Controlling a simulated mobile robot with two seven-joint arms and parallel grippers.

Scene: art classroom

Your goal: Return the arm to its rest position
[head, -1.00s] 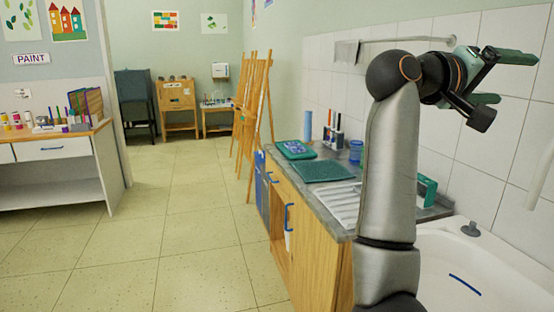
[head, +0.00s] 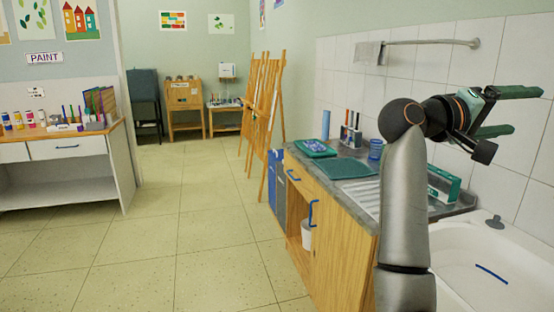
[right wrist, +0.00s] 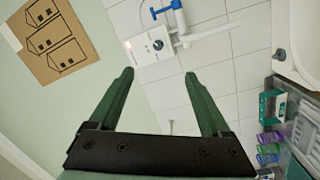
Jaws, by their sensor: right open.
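My right arm (head: 404,215) rises in front of the counter at the right of the head view. It bends at the top, and its right gripper (head: 527,111) points right, above the white basin. The green fingers are apart with nothing between them. The right wrist view also shows this gripper (right wrist: 159,74) open and empty, with the tiled wall and a white wall-mounted unit (right wrist: 152,45) beyond it. My left gripper is in neither view.
The white basin (head: 455,250) lies at right. Wooden easels (head: 268,120) stand beyond the counter. The floor (head: 185,230) at left is clear.

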